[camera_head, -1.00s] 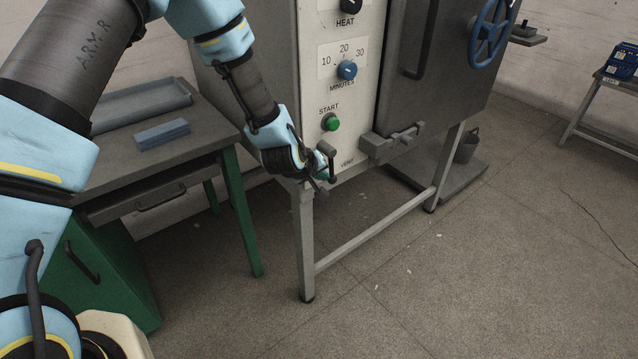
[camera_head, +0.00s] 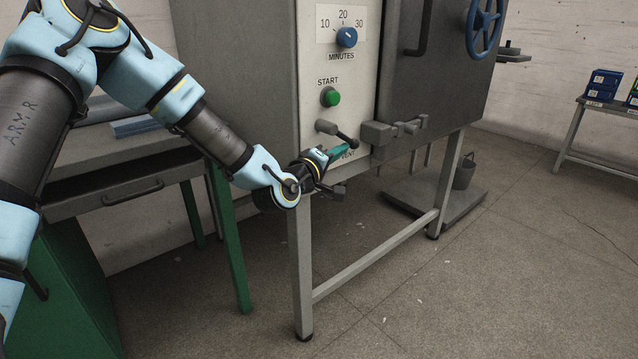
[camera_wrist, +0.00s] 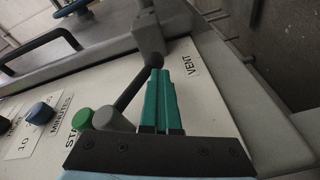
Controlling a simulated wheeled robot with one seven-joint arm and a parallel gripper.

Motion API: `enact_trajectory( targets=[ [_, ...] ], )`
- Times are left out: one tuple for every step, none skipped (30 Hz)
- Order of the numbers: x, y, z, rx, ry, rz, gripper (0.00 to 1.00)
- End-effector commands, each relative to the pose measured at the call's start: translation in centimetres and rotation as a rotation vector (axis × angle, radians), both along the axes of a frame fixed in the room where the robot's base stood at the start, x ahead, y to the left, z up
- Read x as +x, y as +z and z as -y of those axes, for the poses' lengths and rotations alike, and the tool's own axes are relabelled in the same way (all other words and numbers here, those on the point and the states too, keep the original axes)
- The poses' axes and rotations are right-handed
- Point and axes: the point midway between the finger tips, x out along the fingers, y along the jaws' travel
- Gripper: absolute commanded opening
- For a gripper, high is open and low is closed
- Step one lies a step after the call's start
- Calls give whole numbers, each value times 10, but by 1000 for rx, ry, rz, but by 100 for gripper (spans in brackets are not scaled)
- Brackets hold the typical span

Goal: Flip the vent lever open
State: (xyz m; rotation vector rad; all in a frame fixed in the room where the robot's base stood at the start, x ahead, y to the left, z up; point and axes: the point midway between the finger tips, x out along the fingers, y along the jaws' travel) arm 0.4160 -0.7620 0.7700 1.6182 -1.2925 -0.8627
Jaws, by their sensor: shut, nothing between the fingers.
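The vent lever sits low on the pale control panel, below the green START button. Its grey hub (camera_head: 325,127) carries a dark rod with a round dark knob (camera_head: 353,143), pointing right and slightly down. In the wrist view the rod (camera_wrist: 133,88) runs up to the knob beside the VENT label (camera_wrist: 188,62). My gripper (camera_head: 349,147) has its green fingers together just below the knob. In the wrist view the fingertips (camera_wrist: 160,72) are at the knob, touching or nearly so; the rod lies beside them, not between them.
A grey latch block (camera_head: 377,133) juts out just right of the lever. The START button (camera_head: 330,96) and the blue MINUTES dial (camera_head: 346,37) are above. A table with a drawer (camera_head: 120,198) stands left. The floor in front is clear.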

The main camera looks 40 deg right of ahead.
Motion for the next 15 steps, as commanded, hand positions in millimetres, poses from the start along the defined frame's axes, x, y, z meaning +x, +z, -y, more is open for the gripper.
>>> enact_trajectory(
  targets=[
    [0, -11, 3, -46, 0, -4, 0],
    [-1, -10, 5, -74, 0, -6, 0],
    [0, -8, 7, -109, 1, -6, 0],
    [0, -6, 8, -136, 0, -7, 0],
    [-1, -5, 10, -161, 0, -10, 0],
    [-1, -3, 11, -193, 0, -12, 0],
    [-1, -2, 12, -215, 0, -13, 0],
    [-1, 0, 14, -238, 0, -13, 0],
    [-1, 1, 15, -265, 0, -15, 0],
    [-1, 3, 16, -286, 1, -16, 0],
    [-1, 4, 17, -304, 0, -17, 0],
    [-1, 5, 18, -327, -1, -19, 0],
    [-1, 7, 19, -344, 0, -20, 0],
    [-1, 8, 20, -359, 1, -21, 0],
    [-1, 10, 20, -377, 0, -22, 0]
  ],
)
